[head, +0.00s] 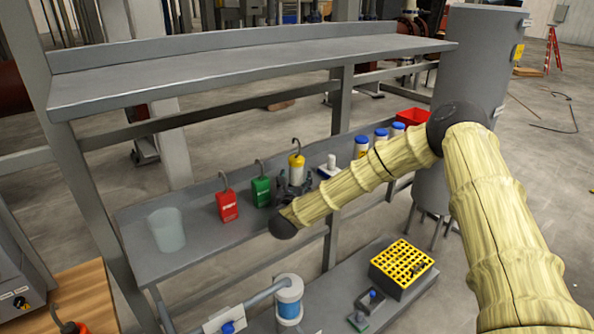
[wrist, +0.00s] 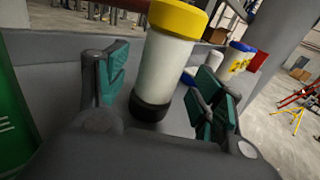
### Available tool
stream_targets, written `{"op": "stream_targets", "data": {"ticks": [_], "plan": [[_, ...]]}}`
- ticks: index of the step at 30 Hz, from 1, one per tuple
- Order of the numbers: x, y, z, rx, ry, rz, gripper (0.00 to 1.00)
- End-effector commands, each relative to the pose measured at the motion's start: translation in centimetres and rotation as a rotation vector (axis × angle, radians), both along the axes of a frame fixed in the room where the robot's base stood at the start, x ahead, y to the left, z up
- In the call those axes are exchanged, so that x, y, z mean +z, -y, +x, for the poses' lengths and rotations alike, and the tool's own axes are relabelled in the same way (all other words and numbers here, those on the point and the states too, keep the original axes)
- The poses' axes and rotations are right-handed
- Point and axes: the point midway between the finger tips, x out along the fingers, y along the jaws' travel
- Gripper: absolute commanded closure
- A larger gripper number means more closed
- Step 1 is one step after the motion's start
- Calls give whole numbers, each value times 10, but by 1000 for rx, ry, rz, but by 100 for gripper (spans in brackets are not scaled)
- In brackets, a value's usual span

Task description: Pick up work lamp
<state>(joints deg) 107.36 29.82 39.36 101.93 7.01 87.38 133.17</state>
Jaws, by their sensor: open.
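The work lamp (head: 296,168) has a white body, a yellow top and a dark hook, and stands upright on the middle shelf. In the wrist view the lamp (wrist: 164,62) shows a dark base, and its upper end is cut off by the frame. My gripper (head: 290,190) is at the lamp, low over the shelf, and partly hides its lower part in the head view. In the wrist view my gripper (wrist: 165,92) is open, with one teal-padded finger on each side of the lamp. I see no clear contact between the pads and the lamp.
A green hooked item (head: 261,192) stands close left of my gripper, with a red one (head: 228,206) and a clear beaker (head: 166,231) beyond. Right are a white-handled item (head: 329,168) and blue-capped bottles (head: 361,148). The upper shelf (head: 250,65) is bare.

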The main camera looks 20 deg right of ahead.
Motion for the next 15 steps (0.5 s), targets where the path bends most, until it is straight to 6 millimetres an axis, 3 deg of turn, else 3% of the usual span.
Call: {"op": "stream_targets", "data": {"ticks": [6,15], "plan": [[1,11,20,-2,0,-1,33],[-1,13,25,-1,0,0,33]]}}
